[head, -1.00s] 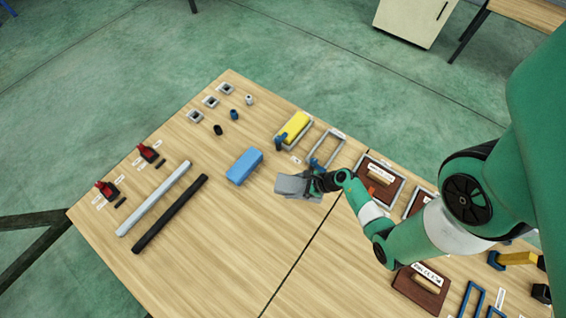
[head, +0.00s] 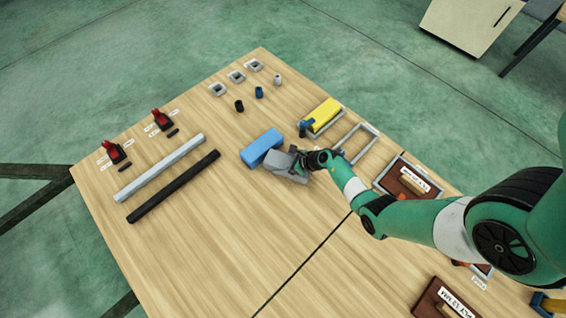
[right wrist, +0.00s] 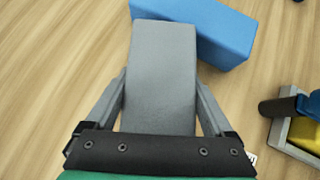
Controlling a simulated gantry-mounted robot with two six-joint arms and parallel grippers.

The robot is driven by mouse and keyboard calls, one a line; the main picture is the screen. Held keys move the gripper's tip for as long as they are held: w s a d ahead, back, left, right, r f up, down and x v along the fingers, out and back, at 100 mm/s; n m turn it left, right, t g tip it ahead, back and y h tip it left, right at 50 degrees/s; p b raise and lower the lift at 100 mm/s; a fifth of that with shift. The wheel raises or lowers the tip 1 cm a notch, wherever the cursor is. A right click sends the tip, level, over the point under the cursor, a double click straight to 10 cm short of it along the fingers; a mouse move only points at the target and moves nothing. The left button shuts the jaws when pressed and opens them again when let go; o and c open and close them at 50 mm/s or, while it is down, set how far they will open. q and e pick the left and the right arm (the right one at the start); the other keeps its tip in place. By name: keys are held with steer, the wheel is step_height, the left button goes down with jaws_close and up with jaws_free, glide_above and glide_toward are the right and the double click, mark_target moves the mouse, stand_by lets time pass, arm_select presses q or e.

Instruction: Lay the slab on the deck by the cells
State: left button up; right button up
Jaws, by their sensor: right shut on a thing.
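A grey slab (head: 283,168) is held by my right gripper (head: 298,163) over the wooden table. In the right wrist view the grey slab (right wrist: 162,70) lies between the two fingers, which press on its long sides. A blue block (head: 262,147) lies on the table just beyond it; in the right wrist view the slab's far end overlaps the blue block (right wrist: 215,30). I cannot tell whether they touch or how high the slab is. Nothing in view is plainly the deck or the cells. My left gripper is out of view.
A light rail (head: 160,167) and a black rail (head: 174,186) lie left. A yellow block (head: 323,113) sits in a grey frame, with an empty grey frame (head: 372,138) beside it. Small cylinders and square sockets stand at the back. The table's middle front is clear.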

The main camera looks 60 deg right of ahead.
step_height(320, 180, down, 2)
steer(key=shift+f+b, duration=0.2)
steer(key=shift+b, duration=0.15)
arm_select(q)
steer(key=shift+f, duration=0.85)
arm_select(e)
steer(key=shift+s+r, duration=0.1)
steer(key=shift+r, duration=0.1)
steer(key=shift+f, duration=0.15)
steer(key=o, duration=1.1)
steer(key=shift+o, duration=0.2)
steer(key=shift+r+p, duration=0.25)
steer(key=shift+p, duration=0.05)
steer(key=p+v, duration=0.8)
steer(key=v, duration=0.3)
steer(key=shift+s+r, duration=0.1)
steer(key=shift+r, duration=0.1)
steer(key=shift+s+r, duration=0.1)
steer(key=shift+s, duration=0.15)
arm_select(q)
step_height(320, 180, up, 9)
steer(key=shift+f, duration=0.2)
